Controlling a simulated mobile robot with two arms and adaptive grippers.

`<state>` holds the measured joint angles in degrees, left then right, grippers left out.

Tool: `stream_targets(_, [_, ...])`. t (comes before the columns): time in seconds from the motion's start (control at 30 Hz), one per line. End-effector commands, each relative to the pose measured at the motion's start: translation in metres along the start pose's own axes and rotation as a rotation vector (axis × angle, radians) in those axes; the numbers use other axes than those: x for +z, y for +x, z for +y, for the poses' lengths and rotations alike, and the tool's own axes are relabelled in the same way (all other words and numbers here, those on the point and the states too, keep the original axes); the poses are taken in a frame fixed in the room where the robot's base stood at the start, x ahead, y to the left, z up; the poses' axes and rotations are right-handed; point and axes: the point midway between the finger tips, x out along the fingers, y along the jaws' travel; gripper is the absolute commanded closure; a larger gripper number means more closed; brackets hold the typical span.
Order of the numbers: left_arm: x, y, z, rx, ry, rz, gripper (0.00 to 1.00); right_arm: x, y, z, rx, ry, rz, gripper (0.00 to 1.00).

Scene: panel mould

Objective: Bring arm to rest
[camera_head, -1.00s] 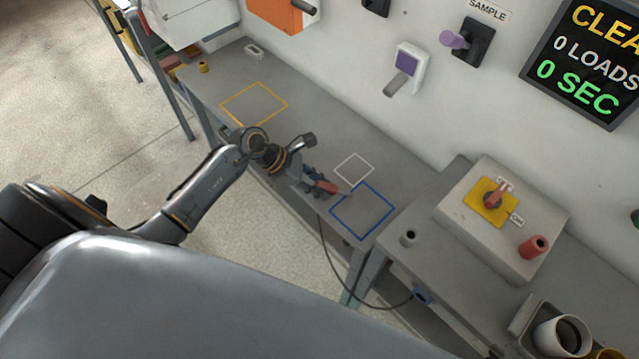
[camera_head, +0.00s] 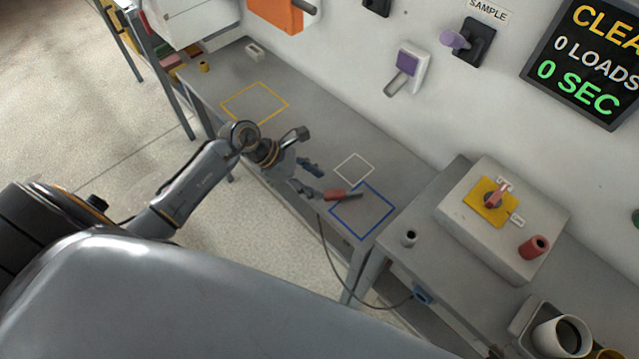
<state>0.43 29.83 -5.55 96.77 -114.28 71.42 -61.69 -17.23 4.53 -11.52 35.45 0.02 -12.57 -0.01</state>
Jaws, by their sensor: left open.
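My left arm comes in from the left over the grey bench, and my left gripper (camera_head: 317,187) is open. Its two dark fingers are spread apart, with no object between them that I can make out. A small red-handled piece with a dark tip (camera_head: 338,195) lies just right of the lower finger, across the upper left edge of the blue outlined square (camera_head: 363,222). Whether a fingertip touches it is too small to tell. My right gripper is not in view.
The bench (camera_head: 320,145) also has a yellow outlined square (camera_head: 254,104) and a white one (camera_head: 354,168). At right a grey box with a red switch (camera_head: 493,199) stands on another bench. Wall-mounted tools hang behind, including a purple-and-white holder (camera_head: 407,63). A cable hangs below the bench front.

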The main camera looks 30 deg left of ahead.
Motion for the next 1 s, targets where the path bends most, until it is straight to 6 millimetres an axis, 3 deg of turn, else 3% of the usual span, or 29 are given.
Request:
stream_targets(0.2, [-0.002,-0.049,0.000,0.000,0.003,0.006,0.50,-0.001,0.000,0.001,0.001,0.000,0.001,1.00])
stream_targets(0.4, [-0.001,-0.083,0.000,0.000,0.001,0.004,0.50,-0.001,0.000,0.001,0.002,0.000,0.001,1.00])
stream_targets(0.57, [0.000,-0.095,-0.001,-0.001,0.000,0.001,0.50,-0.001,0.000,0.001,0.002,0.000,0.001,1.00])
stream_targets(0.77, [0.001,-0.097,-0.001,-0.001,-0.002,-0.004,0.50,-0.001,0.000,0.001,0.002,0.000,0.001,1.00])
stream_targets(0.87, [0.014,-0.093,-0.003,0.011,-0.025,-0.062,0.50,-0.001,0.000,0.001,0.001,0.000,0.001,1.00])
stream_targets(1.0, [0.070,-0.086,-0.007,0.061,-0.155,-0.313,0.50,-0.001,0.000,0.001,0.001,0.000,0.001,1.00])
